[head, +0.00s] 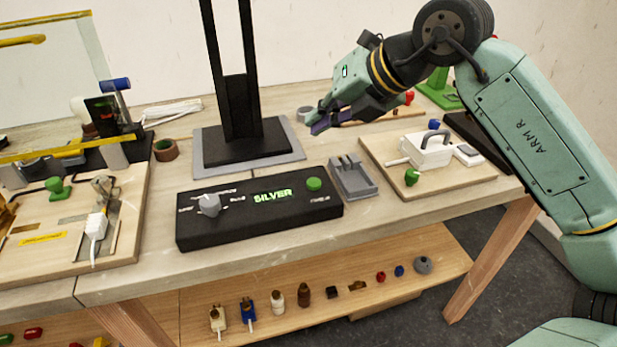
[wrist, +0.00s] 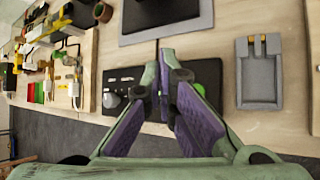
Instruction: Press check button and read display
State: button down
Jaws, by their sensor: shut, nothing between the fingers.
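The black control box (head: 258,221) lies on the table. Its display (head: 272,196) is lit and reads "SILVER" in green letters. A round green button (head: 314,184) sits on its right end, above small white lettering. A grey knob (head: 209,205) is on its left part. My gripper (head: 316,127) is shut and empty, above the table and apart from the button.
A black post on a grey base (head: 290,141) stands behind the box. A grey holder (head: 354,179) lies to its right, also in the wrist view (wrist: 259,99). A wooden board (head: 460,183) carries a white handled case (head: 428,150). Small parts line the lower shelf (head: 230,293).

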jog(key=shift+f, duration=0.1)
jog(key=b, duration=0.5)
send_over(318, 180)
notch_tip(318, 180, down, 8)
jog(key=shift+r, duration=0.2)
jog(key=shift+f+b, duration=0.55)
dwell(0.8)
jog(key=shift+f+b, duration=0.4)
jog(key=shift+b, duration=0.25)
jog(key=shift+f+b, duration=0.4)
jog(key=shift+b, duration=0.05)
dwell(0.4)
jog(key=shift+r, duration=0.1)
jog(key=shift+r+p, duration=0.35)
jog(key=shift+r, duration=0.4)
